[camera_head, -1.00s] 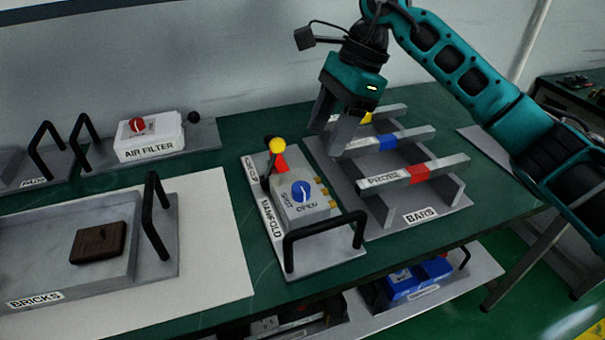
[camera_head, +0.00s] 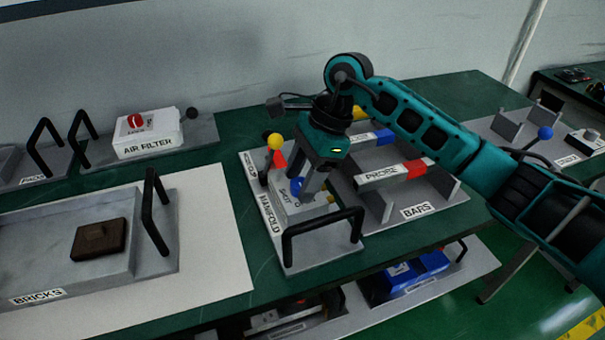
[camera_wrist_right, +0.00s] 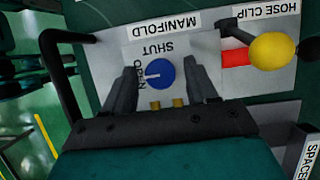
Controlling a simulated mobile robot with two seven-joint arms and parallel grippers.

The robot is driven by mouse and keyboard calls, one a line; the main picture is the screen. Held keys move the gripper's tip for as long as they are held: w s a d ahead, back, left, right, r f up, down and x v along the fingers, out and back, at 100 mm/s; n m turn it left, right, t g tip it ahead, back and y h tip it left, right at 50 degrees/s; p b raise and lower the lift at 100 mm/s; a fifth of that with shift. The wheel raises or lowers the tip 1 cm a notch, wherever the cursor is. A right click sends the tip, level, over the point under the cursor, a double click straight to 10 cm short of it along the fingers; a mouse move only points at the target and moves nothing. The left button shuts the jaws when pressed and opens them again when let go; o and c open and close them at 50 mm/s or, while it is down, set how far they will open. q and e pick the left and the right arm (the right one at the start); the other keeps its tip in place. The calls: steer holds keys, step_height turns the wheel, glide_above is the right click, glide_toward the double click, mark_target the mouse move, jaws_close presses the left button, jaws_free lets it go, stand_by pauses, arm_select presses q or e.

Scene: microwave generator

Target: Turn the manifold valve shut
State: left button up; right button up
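The manifold valve is a blue round knob (camera_head: 296,186) on a light grey box (camera_head: 291,213), partly hidden by my right gripper in the head view. In the right wrist view the knob (camera_wrist_right: 160,74) shows whole, and its white mark points to the OPEN label (camera_wrist_right: 140,74). The SHUT label (camera_wrist_right: 156,47) is a quarter turn away. My right gripper (camera_head: 298,178) is over the box. In the wrist view its open fingers (camera_wrist_right: 163,76) stand on either side of the knob with gaps, not touching it. My left gripper is not in view.
A black handle (camera_head: 322,225) stands at the tray's front. A yellow ball on a red hose clip (camera_head: 276,150) is just left of my gripper. The bars rack (camera_head: 425,198) is close on the right. The bricks tray (camera_head: 150,262) lies left.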

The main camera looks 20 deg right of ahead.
steer(key=c, duration=0.9)
steer(key=shift+c, duration=0.2)
